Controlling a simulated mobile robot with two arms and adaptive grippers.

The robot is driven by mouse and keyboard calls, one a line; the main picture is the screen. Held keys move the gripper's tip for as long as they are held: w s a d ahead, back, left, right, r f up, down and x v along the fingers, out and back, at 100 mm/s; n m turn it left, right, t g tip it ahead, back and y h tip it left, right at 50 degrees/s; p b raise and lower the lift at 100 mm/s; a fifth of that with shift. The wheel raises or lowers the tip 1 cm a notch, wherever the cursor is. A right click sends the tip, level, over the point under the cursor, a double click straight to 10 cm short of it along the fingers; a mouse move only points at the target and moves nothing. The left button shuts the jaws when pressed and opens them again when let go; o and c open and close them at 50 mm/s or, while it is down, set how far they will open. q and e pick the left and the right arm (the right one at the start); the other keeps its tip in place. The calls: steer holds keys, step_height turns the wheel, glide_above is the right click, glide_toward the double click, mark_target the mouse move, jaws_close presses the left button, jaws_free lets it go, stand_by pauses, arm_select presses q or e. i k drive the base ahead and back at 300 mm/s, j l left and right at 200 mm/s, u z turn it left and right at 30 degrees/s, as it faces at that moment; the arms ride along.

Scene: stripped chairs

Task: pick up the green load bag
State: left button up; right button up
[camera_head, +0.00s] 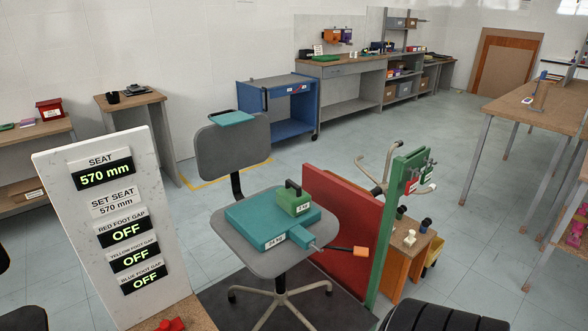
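The green load bag (292,200) is a small green block with a black handle on top and a small weight label on its front. It lies on a flat teal block (250,222) labelled 24 KG, which rests on the grey seat of a chair (268,262). The chair has a grey backrest (232,148) with a teal pad on its top edge. Neither of my grippers shows in the head view.
A white panel (70,200) with seat readouts stands at left. A red board (342,225) and a green post (392,225) stand close right of the chair. An orange-tipped lever (360,251) sticks out from the seat. Tables and shelves line the walls.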

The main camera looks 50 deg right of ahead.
mark_target(292, 197)
steer(key=z, duration=1.65)
